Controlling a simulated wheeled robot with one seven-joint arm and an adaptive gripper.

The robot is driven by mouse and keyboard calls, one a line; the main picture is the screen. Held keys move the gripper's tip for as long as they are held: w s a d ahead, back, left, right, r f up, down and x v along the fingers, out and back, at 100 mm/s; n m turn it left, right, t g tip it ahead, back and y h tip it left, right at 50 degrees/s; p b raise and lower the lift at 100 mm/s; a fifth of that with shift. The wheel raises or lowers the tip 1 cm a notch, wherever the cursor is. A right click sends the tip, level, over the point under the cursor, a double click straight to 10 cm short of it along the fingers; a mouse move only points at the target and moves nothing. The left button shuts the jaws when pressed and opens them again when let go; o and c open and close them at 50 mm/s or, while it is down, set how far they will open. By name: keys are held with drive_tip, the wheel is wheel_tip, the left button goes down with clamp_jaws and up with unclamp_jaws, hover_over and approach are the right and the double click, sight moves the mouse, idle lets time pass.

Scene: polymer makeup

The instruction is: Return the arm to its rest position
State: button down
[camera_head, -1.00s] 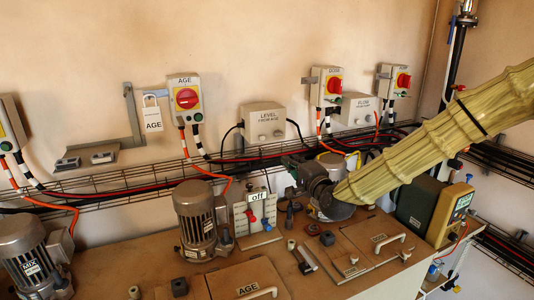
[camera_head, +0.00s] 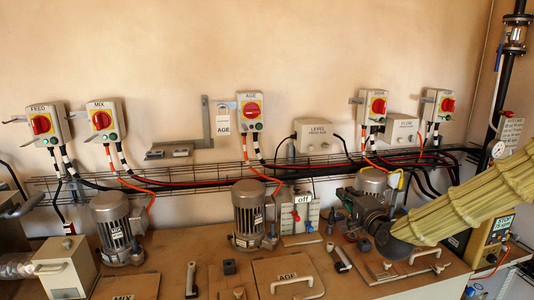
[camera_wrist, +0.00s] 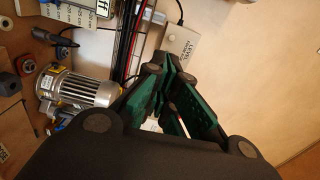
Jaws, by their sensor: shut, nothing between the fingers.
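My arm (camera_head: 465,208) enters from the right edge in a pale yellow ribbed sleeve. It slopes down to the left and ends in a dark wrist over the right part of the bench. My gripper (camera_head: 347,200) is dark and small in the head view, in front of a grey motor, and its fingertips are hard to make out. In the wrist view my gripper (camera_wrist: 168,68) shows green-padded fingers drawn together with nothing held. The LEVEL box (camera_wrist: 180,45) lies beyond the fingertips there.
Several red-knobbed switch boxes, among them AGE (camera_head: 251,111), line the wall above a cable tray (camera_head: 200,180). Motors (camera_head: 249,212) and handled lids (camera_head: 287,279) stand on the bench (camera_head: 170,260). A yellow control box (camera_head: 490,240) is right of the arm.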

drive_tip(key=s+a+f+n+g, duration=0.2)
drive_tip(key=s+f+g, duration=0.1)
drive_tip(key=f, duration=0.8)
drive_tip(key=s+a+f+n+g, duration=0.15)
drive_tip(key=s+f, duration=0.25)
drive_tip(key=f, duration=0.6)
drive_tip(key=s+f+n+g+h, duration=0.1)
drive_tip(key=s+f+n+g, duration=0.35)
drive_tip(key=s+f, duration=0.95)
drive_tip(key=s+f+n+g+h, duration=0.1)
drive_tip(key=s+f+n+g, duration=0.1)
drive_tip(key=s+f, duration=0.3)
drive_tip(key=s+d+f+n+g+h, duration=0.1)
drive_tip(key=s+f, duration=0.5)
drive_tip(key=s, duration=0.8)
drive_tip(key=s+d+f+n+g, duration=0.1)
drive_tip(key=s+f+n+g, duration=0.2)
drive_tip(key=s, duration=0.7)
wheel_tip(320, 180, down, 3)
drive_tip(key=g, duration=0.2)
drive_tip(key=shift+s+d+n+g+h, duration=0.15)
drive_tip(key=shift+d+n+g+h, duration=0.15)
drive_tip(key=shift+n+h, duration=0.1)
